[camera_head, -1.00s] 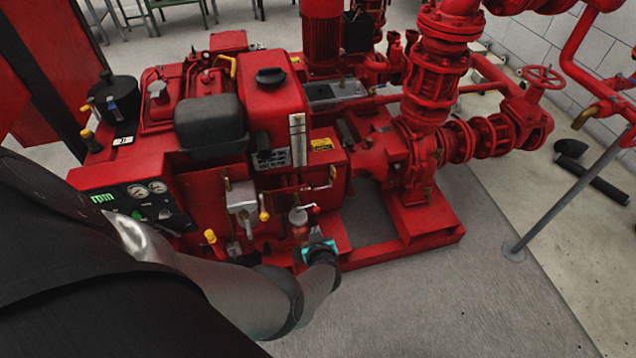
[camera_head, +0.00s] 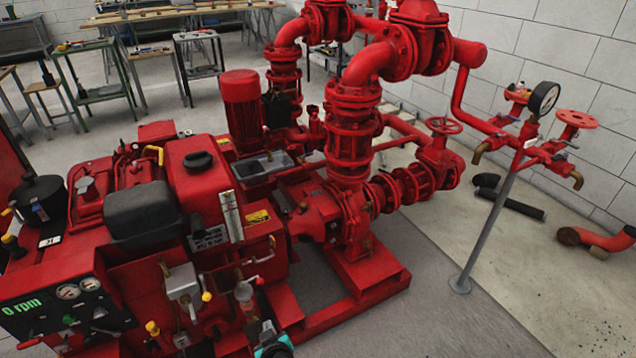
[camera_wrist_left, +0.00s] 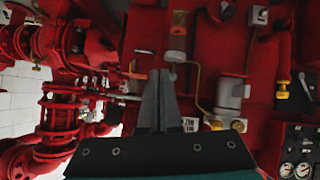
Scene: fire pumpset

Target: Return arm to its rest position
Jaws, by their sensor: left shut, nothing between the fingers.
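My left gripper (camera_head: 268,330) shows at the bottom edge of the head view, in front of the red pump set (camera_head: 345,215). Only its teal and dark end is in the picture; the rest of the arm is below the frame. In the left wrist view the two grey fingers (camera_wrist_left: 158,98) are together and empty. They point at the red engine side, with a grey valve box (camera_wrist_left: 232,95) to their right. I cannot tell the exact gap to the engine. My right gripper is in neither view.
The control panel (camera_head: 65,305) reads 0 rpm at the lower left. Yellow-tipped levers (camera_head: 206,296) stick out from the engine side. A gauge stand (camera_head: 488,230) is on the right. Workbenches (camera_head: 90,75) stand at the back.

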